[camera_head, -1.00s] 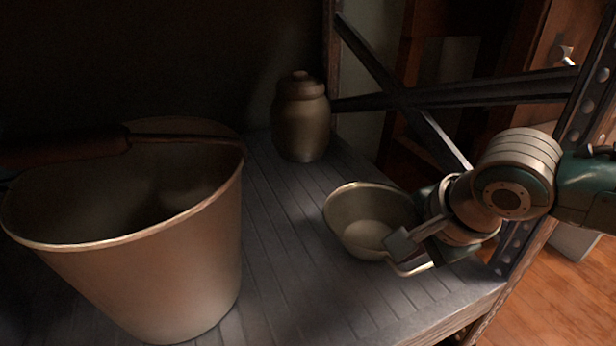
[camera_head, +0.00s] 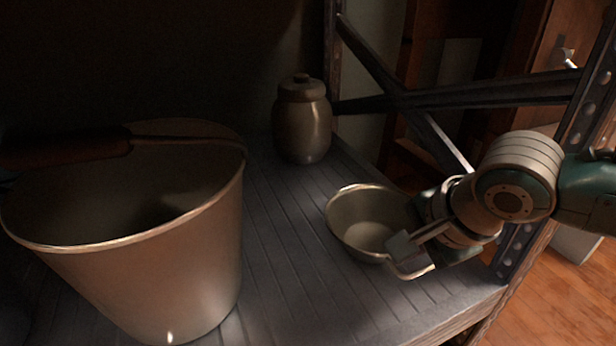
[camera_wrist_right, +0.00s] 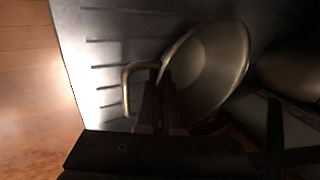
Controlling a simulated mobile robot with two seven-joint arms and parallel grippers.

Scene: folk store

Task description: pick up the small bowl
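The small bowl (camera_head: 362,218) is a brassy metal bowl with a wire loop handle (camera_head: 412,271), standing on the grey slatted shelf (camera_head: 290,270). In the right wrist view the bowl (camera_wrist_right: 205,70) fills the middle, with its loop handle (camera_wrist_right: 127,90) to the left. My right gripper (camera_head: 405,246) reaches in from the right, at the handle side of the bowl. In the wrist view its fingers (camera_wrist_right: 163,98) are close together at the rim where the handle joins and look shut there, though the contact is dark. My left gripper is not in view.
A large metal bucket (camera_head: 190,270) with a wooden grip (camera_head: 70,148) stands at the left. A lidded jar (camera_head: 302,125) stands behind the bowl. Dark metal braces (camera_head: 450,97) and a perforated post (camera_head: 585,110) bound the right side. The shelf between bucket and bowl is clear.

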